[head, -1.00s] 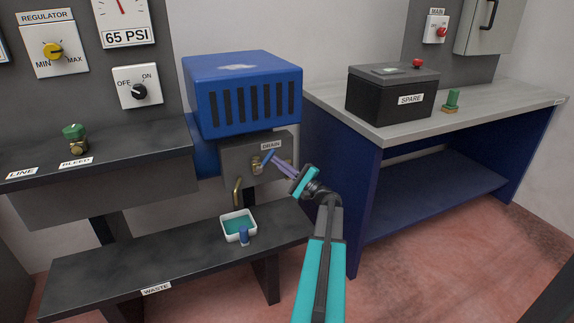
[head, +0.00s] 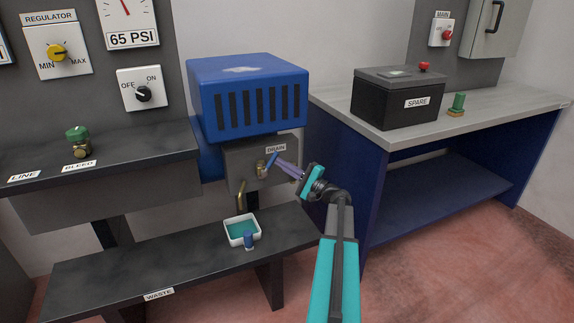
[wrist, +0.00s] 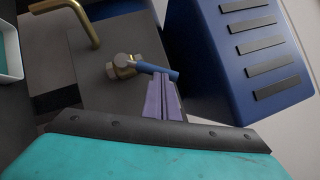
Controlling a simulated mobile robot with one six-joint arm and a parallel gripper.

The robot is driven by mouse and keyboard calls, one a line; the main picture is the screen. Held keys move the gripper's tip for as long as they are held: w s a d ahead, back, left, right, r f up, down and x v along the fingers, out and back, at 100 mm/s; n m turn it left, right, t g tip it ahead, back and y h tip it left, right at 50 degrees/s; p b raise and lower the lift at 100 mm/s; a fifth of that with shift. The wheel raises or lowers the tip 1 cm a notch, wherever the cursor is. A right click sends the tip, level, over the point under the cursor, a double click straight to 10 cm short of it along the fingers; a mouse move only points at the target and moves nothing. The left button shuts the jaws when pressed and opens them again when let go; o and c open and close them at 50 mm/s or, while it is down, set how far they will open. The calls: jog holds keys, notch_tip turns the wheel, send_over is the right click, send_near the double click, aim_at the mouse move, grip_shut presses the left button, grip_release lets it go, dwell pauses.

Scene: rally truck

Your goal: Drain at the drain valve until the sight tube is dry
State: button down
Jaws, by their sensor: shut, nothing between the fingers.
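The drain valve (head: 262,169) is a brass fitting with a blue lever on a grey panel under the DRAIN label. Its lever (head: 271,160) slants up to the right in the head view. In the wrist view the lever (wrist: 160,71) runs right from the brass body (wrist: 122,67). My gripper (head: 279,160) is shut and empty, its purple fingertips (wrist: 160,82) at the lever's free end; I cannot tell whether they touch. A brass spout (head: 241,194) points down above a white tray (head: 228,238) with teal liquid. I cannot make out the sight tube.
The blue vented housing (head: 249,95) hangs just above the valve. A grey-topped workbench (head: 480,107) stands at right. Open floor lies in front.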

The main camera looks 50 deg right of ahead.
jog(key=shift+w+a+f, duration=0.1)
jog(key=d+f+b+v, duration=0.1)
jog(key=d+f+v, duration=0.1)
jog(key=v, duration=1.1)
jog(key=shift+w, duration=0.4)
